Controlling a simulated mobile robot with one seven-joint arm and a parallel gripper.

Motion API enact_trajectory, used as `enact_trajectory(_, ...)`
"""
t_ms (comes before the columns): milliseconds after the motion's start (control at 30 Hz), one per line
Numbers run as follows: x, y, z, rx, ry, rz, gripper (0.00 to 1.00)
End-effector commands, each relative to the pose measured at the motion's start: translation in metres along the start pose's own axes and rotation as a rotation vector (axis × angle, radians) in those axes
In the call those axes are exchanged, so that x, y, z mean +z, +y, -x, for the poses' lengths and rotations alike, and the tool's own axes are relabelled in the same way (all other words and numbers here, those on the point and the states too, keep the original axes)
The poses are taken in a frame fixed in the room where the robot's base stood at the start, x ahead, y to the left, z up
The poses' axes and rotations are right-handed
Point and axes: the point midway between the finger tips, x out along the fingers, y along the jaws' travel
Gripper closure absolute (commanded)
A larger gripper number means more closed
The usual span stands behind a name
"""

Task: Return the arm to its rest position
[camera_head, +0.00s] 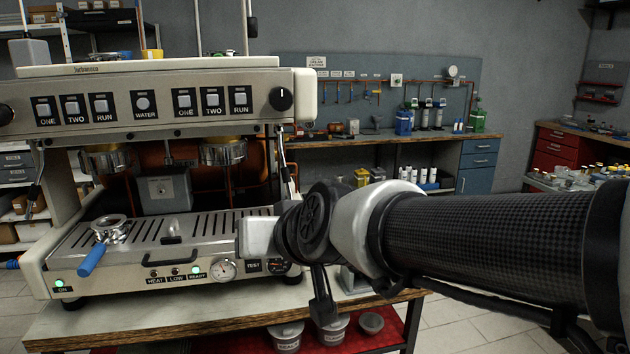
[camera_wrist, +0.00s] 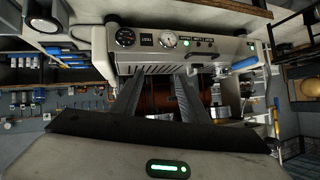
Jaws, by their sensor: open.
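My arm reaches in from the right edge of the head view, its dark patterned link running left to a black and grey joint in front of the right end of the espresso machine (camera_head: 160,92). In the wrist view my gripper (camera_wrist: 157,92) is open, with its two dark fingers apart and nothing between them. The fingers point toward the machine's front panel (camera_wrist: 190,48), which appears upside down there. In the head view the fingers are hard to make out beside the wrist parts.
The machine stands on a wooden bench (camera_head: 190,318). A portafilter with a blue handle (camera_head: 93,260) lies on the drip tray. Lidded tubs (camera_head: 286,335) sit on a red shelf below. A back workbench (camera_head: 400,150) holds bottles. Red drawers (camera_head: 553,150) stand at right.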

Motion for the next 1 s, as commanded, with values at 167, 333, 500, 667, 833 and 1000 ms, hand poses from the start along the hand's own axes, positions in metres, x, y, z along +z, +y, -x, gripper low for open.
enact_trajectory(167, 0.065, 0.086, 0.072, 0.177, -0.197, -0.046, 0.59)
enact_trajectory(333, 0.124, 0.134, 0.130, 0.334, -0.352, -0.112, 0.59)
enact_trajectory(500, 0.143, 0.153, 0.187, 0.449, -0.459, -0.176, 0.59)
enact_trajectory(667, 0.101, 0.141, 0.211, 0.443, -0.458, -0.172, 0.59)
enact_trajectory(833, 0.064, 0.132, 0.234, 0.441, -0.458, -0.171, 0.59)
enact_trajectory(1000, 0.050, 0.128, 0.243, 0.440, -0.457, -0.170, 0.59)
